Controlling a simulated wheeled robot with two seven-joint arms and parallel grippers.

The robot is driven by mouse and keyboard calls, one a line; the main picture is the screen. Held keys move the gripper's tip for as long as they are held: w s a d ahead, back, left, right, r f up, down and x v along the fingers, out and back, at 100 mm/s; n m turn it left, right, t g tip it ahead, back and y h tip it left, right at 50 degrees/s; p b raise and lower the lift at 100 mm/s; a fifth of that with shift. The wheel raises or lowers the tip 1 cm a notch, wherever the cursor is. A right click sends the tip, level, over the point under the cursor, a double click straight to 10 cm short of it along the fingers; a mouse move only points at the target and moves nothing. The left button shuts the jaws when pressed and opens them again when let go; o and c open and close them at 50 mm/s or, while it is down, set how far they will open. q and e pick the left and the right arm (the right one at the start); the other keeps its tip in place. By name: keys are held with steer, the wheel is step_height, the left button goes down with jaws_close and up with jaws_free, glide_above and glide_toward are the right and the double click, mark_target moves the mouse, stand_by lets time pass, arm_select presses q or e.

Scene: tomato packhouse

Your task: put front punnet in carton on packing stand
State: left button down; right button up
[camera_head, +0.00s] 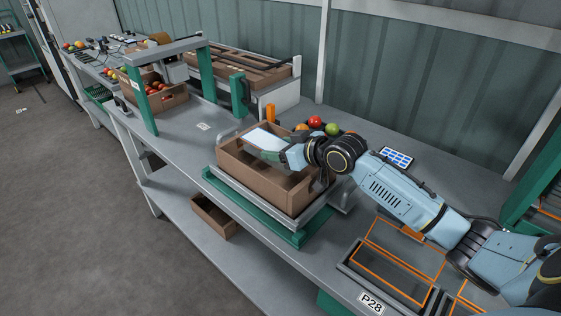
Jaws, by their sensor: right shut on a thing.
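The open brown carton (256,186) sits on the packing stand (283,229), which has a grey top and a green base. My right arm reaches in from the right. My right gripper (284,154) is over the carton's far side, shut on a punnet (263,139) with a pale top. The punnet is at or just above the carton's rim; I cannot tell how deep it is. The arm hides part of it and of the carton. My left gripper is not in view.
Red, orange and green tomatoes (316,123) lie behind the carton. A orange-lined rack marked P28 (373,303) is at the front right. A green-posted frame (206,73) stands to the left. An empty brown box (214,217) lies on the lower shelf.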

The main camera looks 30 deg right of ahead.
step_height(320, 180, down, 3)
steer(key=shift+f+b, duration=0.1)
steer(key=shift+b, duration=0.2)
steer(key=shift+f, duration=0.25)
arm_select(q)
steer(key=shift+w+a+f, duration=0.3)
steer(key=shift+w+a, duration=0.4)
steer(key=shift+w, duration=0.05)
